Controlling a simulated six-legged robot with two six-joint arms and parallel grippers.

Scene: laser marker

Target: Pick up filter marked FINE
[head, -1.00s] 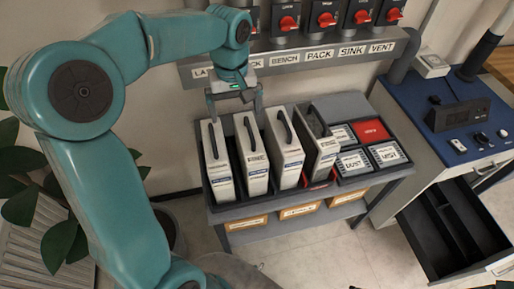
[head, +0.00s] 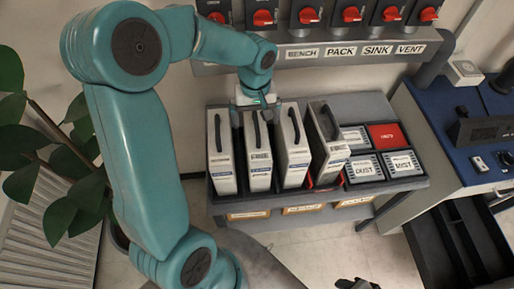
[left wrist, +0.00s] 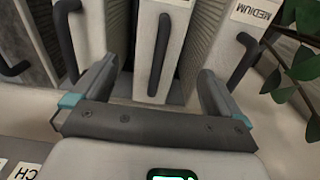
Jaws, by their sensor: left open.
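Several upright white filters with black handles stand side by side in a dark tray. My left gripper (head: 256,100) is open above the far end of the second filter from the left (head: 260,178). In the left wrist view, the open fingers (left wrist: 150,100) lie on either side of this middle filter (left wrist: 146,45) and its handle, holding nothing. A neighbouring filter reads MEDIUM (left wrist: 254,12); it is the leftmost filter (head: 222,172) in the head view. The labels on the third filter (head: 295,168) and the tilted fourth filter (head: 329,150) are too small to read.
To the right of the filters are a red panel (head: 387,135) and labelled boxes, one marked DUST (head: 364,169). A strip with red switches (head: 352,14) runs along the wall behind. A blue bench with an open drawer (head: 455,250) stands right. A plant (head: 40,150) is left.

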